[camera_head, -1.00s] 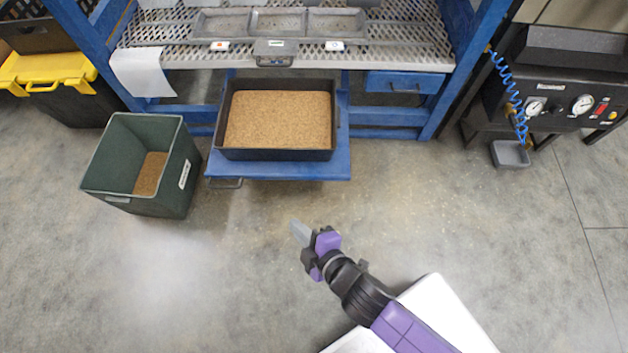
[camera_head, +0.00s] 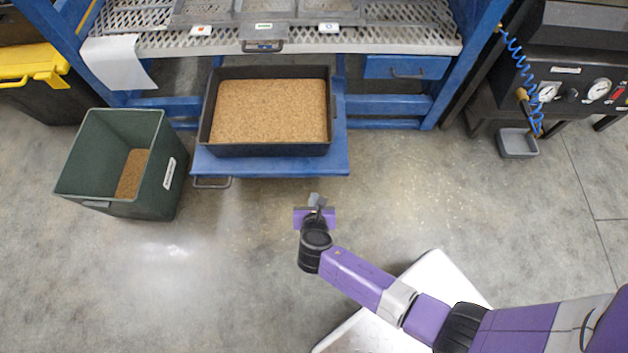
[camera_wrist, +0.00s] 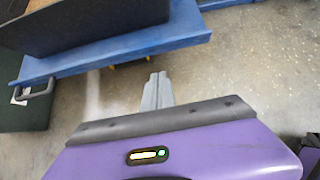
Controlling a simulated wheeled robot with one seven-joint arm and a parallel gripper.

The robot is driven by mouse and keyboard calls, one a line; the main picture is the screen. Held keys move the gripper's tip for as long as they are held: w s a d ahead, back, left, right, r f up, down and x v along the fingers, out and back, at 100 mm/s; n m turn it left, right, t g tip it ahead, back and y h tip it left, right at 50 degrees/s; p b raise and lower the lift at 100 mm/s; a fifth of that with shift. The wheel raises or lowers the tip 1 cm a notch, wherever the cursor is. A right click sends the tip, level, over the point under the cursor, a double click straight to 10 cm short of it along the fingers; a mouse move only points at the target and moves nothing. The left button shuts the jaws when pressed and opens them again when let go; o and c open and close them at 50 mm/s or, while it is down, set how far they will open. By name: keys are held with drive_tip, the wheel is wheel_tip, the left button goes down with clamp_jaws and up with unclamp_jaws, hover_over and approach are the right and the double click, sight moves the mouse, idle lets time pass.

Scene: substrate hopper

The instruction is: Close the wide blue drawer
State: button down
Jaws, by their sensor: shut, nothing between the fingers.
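The wide blue drawer (camera_head: 270,166) is pulled out from under the blue workbench, with its front edge toward me. A black tray (camera_head: 264,149) full of tan granules rests on it. A dark handle (camera_head: 211,183) shows at the left of its front, and also in the wrist view (camera_wrist: 34,92). My gripper (camera_head: 316,200) is shut and empty, just in front of the drawer's right half. In the wrist view the closed fingers (camera_wrist: 157,92) point toward the blue drawer edge (camera_wrist: 120,53), with a gap of floor between.
A green bin (camera_head: 125,165) with some granules stands on the floor left of the drawer. A small blue drawer (camera_head: 408,68) is shut at the right. A gauge unit (camera_head: 560,90) and a grey cup (camera_head: 517,144) stand far right. Floor before the drawer is clear.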

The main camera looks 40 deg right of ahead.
sight(314, 175)
drive_tip(key=shift+w+d+f+b, duration=0.65)
drive_tip(key=shift+w+d, duration=0.15)
drive_tip(key=shift+w, duration=0.3)
drive_tip(key=shift+w+d+f+b, duration=0.55)
drive_tip(key=shift+w+d+f, duration=0.2)
drive_tip(key=shift+w, duration=0.4)
drive_tip(key=shift+w+d+f+b, duration=0.6)
drive_tip(key=shift+w+d, duration=0.25)
drive_tip(key=shift+w, duration=0.25)
